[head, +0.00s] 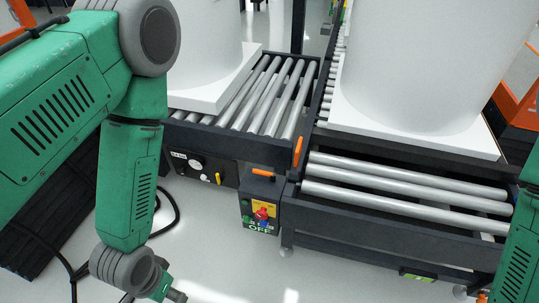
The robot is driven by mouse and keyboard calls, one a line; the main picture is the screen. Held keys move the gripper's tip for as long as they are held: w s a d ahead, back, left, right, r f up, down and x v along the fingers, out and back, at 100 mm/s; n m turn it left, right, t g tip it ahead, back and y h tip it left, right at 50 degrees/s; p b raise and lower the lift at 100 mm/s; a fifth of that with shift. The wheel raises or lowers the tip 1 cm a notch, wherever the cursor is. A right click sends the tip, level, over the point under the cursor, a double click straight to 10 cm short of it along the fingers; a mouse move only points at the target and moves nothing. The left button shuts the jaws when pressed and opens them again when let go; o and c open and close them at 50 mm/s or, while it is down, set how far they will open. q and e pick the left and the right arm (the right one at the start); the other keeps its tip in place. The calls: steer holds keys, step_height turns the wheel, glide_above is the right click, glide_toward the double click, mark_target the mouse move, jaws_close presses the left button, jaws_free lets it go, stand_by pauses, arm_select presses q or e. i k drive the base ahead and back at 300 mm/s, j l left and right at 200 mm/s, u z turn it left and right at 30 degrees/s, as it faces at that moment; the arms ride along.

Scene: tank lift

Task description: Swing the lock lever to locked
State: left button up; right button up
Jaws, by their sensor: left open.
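An orange lever (298,152) stands nearly upright at the corner between the two roller conveyors. A second, shorter orange handle (263,173) lies almost flat on top of the dark control box. I cannot tell which of them is the lock lever, and no lock marking is readable. My left gripper (176,296) is at the bottom edge, partly cut off, open, and low to the left of the control box. It is well apart from both orange handles. My right arm shows at the right edge; its gripper is out of view.
The control box (246,212) has red and blue knobs and an "OFF" label. Two white tanks (205,50) (425,60) stand on white bases over the left and right conveyors. A panel (203,167) has a gauge and yellow handle. Black cable lies on the floor at left.

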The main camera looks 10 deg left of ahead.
mark_target(272, 175)
steer(key=i+l+u, duration=0.1)
steer(key=i, duration=0.35)
steer(key=i+l+u, duration=0.1)
steer(key=i+l, duration=0.15)
steer(key=i, duration=0.25)
